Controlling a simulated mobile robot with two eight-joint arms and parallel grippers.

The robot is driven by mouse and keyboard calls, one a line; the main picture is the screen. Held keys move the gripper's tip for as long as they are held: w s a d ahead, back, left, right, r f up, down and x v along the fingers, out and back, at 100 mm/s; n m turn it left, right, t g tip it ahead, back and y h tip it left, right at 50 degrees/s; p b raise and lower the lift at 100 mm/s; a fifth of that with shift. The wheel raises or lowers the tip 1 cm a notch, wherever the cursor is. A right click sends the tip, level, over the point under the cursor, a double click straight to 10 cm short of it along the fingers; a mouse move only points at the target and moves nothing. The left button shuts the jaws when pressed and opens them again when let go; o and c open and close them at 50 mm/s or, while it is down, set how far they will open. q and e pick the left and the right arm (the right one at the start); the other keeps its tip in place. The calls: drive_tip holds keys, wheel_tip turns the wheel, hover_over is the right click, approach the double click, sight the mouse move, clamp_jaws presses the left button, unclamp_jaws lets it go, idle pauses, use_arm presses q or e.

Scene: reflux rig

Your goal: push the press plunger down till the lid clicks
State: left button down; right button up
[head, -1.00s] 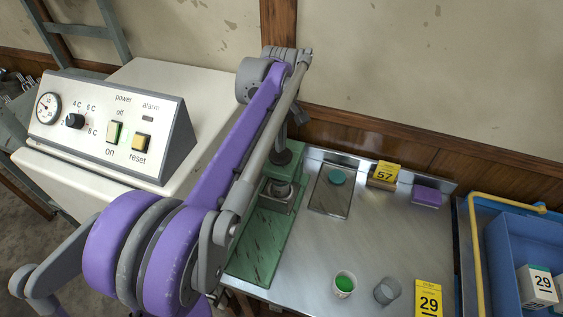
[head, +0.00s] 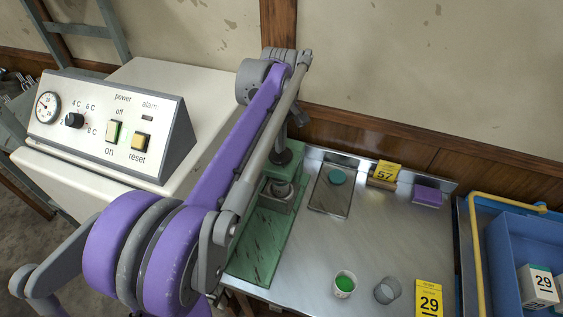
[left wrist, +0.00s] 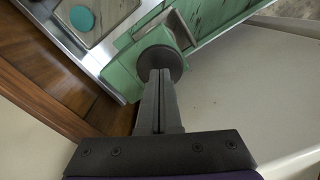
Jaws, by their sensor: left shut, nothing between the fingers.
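The green press (head: 262,245) stands at the left end of the steel table, and its body also shows in the left wrist view (left wrist: 122,75). Its plunger has a round black knob (head: 284,157), seen from above in the left wrist view (left wrist: 172,60). My left gripper (left wrist: 157,74) is shut and empty, its fingertips over the knob's near edge. They look to be touching or very close; I cannot tell which. In the head view my purple arm hides part of the press, and the lid under the plunger is not clear. My right gripper is not in view.
A tray with a teal disc (head: 337,177) lies right of the press. A green-filled cup (head: 344,284), a grey cup (head: 387,290), a purple block (head: 428,196) and yellow number signs (head: 428,298) are farther right. A white control cabinet (head: 190,85) stands left.

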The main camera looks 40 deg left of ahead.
use_arm(q)
drive_tip(key=shift+f+b, duration=0.6)
drive_tip(key=shift+f, duration=0.65)
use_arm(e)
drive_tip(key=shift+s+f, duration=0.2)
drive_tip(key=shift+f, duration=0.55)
use_arm(q)
drive_tip(key=shift+r, duration=0.1)
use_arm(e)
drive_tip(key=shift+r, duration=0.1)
use_arm(q)
drive_tip(key=shift+r+p, duration=2.45)
drive_tip(key=shift+r, duration=1.55)
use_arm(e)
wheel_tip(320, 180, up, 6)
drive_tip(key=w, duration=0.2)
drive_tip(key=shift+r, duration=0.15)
use_arm(q)
drive_tip(key=shift+s+d+f, duration=0.1)
drive_tip(key=shift+d, duration=0.15)
drive_tip(key=s+d+f+m+t, duration=0.5)
drive_tip(key=s+d+f+m, duration=0.8)
drive_tip(key=s+d+m, duration=0.2)
drive_tip(key=shift+s+d+f+m+t, duration=0.15)
drive_tip(key=shift+s+d+m+t, duration=0.15)
drive_tip(key=shift+d, duration=0.55)
